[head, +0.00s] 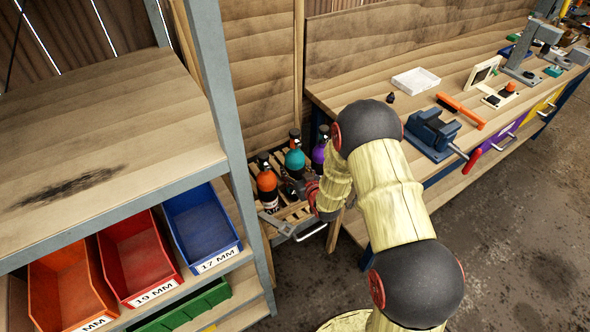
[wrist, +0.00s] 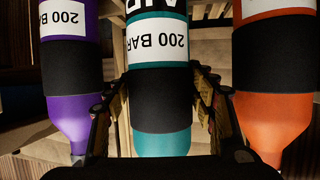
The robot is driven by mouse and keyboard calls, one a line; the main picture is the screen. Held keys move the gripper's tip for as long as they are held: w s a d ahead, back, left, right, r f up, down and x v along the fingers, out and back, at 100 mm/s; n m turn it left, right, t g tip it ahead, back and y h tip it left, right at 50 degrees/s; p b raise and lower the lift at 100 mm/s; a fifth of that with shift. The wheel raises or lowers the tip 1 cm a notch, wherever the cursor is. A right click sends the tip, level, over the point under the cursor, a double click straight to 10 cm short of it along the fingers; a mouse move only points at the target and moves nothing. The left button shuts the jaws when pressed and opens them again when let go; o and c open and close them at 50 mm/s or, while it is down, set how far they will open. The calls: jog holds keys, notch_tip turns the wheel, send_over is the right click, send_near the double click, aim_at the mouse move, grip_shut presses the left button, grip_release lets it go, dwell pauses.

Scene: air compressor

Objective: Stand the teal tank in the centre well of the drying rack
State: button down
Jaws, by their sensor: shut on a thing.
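The teal tank (head: 295,159) stands upright between the orange tank (head: 267,184) and the purple tank (head: 319,152) at the wooden drying rack (head: 296,212). In the wrist view, the teal tank (wrist: 160,100) fills the middle, with its 200 BAR label upside down. My gripper (wrist: 160,108) is shut on it, one finger along each side of its black band. In the head view, my wrist hides part of the rack and the gripper's fingers are hard to make out. The teal tank's base is hidden, so I cannot tell whether it rests in the centre well.
A shelf unit (head: 228,120) with coloured bins stands close on the left. A workbench (head: 350,75) with a blue vise (head: 432,134) and an orange-handled tool (head: 460,110) is on the right. The neighbouring tanks leave little side room. Floor is clear at lower right.

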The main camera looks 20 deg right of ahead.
jog(key=shift+w+f+b, duration=0.15)
jog(key=shift+f+b, duration=0.4)
jog(key=shift+f, duration=1.2)
jog(key=c, duration=0.7)
grip_release()
jog(key=shift+f, duration=0.15)
